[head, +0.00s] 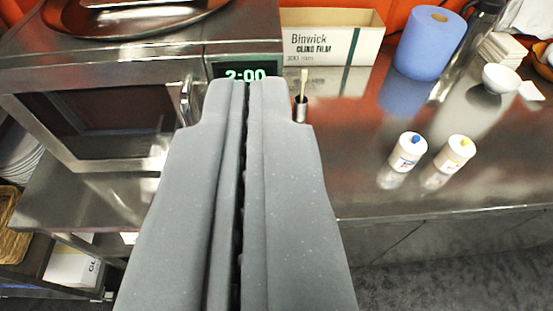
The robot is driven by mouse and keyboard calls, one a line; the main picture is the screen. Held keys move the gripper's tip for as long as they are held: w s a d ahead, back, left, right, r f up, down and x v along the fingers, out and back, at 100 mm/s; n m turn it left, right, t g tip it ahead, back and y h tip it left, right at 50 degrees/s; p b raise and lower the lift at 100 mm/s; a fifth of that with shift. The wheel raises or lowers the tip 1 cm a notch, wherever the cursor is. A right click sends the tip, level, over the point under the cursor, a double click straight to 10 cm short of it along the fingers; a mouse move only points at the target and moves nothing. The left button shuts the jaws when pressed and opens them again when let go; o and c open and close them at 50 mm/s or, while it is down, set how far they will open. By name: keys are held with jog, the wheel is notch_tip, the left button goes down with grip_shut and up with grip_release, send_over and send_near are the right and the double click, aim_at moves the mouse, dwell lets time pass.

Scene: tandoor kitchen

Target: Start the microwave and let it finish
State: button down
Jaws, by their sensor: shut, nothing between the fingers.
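The microwave (30,72) is a steel box at the left with a dark door window (105,122) and a vertical door handle (186,100). Its door looks closed. Its green display (246,74) reads 2:00, partly covered at the bottom by my gripper. My gripper (240,84) is shut and empty. Its fingertips appear just below the display digits and hide the panel under it, so any buttons there are out of sight. I cannot tell whether the tips touch the panel.
A steel tray (130,22) lies on top of the microwave. On the steel counter (360,185) stand a small pot with a brush (301,108), a cling film box (330,45), a blue roll (430,43), two white bottles (408,152) and a white bowl (500,78). The counter's front is clear.

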jog(key=w+f+m+g+y, duration=0.1)
jog(key=w+f+m, duration=0.3)
jog(key=f, duration=1.1)
jog(key=w+f+m+g+y+b, duration=0.1)
jog(key=w+f+m+y, duration=0.3)
jog(key=f, duration=1.2)
jog(key=w+d+f+m+g+y, duration=0.1)
jog(key=w+f+m+g+y, duration=0.2)
jog(key=w+f, duration=0.7)
notch_tip(320, 180, down, 6)
jog(key=m, duration=0.2)
jog(key=shift+w+m, duration=0.4)
jog(key=shift+w+r, duration=0.1)
jog(key=shift+w, duration=0.05)
jog(key=w+p, duration=0.3)
jog(key=w, duration=0.5)
jog(key=shift+w, duration=0.25)
jog(key=shift+w, duration=0.2)
jog(key=shift+w+d, duration=0.1)
jog(key=shift+w, duration=0.15)
